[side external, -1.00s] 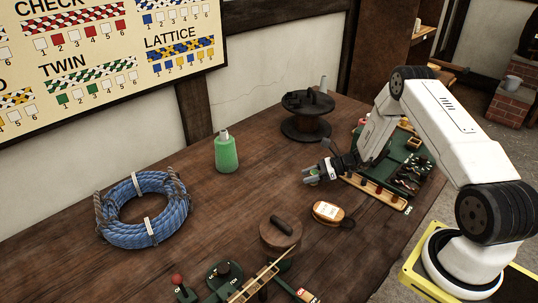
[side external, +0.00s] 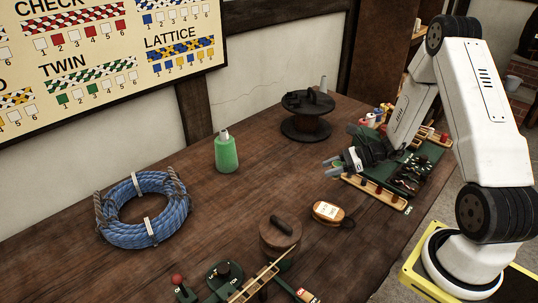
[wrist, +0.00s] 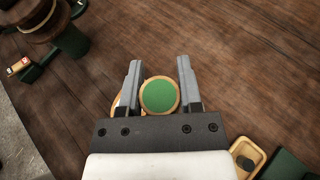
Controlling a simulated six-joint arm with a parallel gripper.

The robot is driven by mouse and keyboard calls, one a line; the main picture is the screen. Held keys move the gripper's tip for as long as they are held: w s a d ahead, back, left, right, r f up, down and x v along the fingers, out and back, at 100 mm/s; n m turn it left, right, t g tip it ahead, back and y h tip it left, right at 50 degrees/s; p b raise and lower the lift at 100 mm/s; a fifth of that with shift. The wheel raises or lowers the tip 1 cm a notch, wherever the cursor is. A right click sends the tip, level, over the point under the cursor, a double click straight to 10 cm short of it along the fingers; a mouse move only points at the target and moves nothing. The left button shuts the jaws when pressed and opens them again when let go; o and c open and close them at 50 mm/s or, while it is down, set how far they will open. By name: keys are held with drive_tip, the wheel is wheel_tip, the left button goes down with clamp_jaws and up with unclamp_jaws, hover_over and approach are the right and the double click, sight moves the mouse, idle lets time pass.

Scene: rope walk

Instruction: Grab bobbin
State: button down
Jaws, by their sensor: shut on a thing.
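A bobbin with a green round top and a pale wooden rim (wrist: 158,96) sits between my gripper's two grey fingers (wrist: 158,72) in the wrist view, which are shut on it. The bobbin's lower part is hidden from above. In the side view my gripper (side external: 336,163) is above the table, close to the near-left edge of the green board (side external: 400,160). The bobbin is too small there to make out clearly. Several coloured bobbins (side external: 376,116) stand behind my arm at the back of the board, partly hidden.
A tan oval block with a white label (side external: 328,211) and a round wooden piece (side external: 281,234) lie nearer the front. A blue rope coil (side external: 145,212), green bottle (side external: 226,154) and dark spool (side external: 306,117) stand further left and back. The middle of the table (side external: 250,190) is clear.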

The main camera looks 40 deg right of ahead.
drive_tip(key=shift+s+a+r, duration=0.25)
drive_tip(key=shift+s+r, duration=0.1)
drive_tip(key=shift+s, duration=0.4)
drive_tip(key=shift+s+a+r, duration=0.2)
drive_tip(key=shift+s+r, duration=0.1)
drive_tip(key=shift+s, duration=0.45)
drive_tip(key=shift+s+a+r, duration=0.25)
drive_tip(key=shift+s+r, duration=0.1)
drive_tip(key=shift+s, duration=0.4)
drive_tip(key=shift+a, duration=0.1)
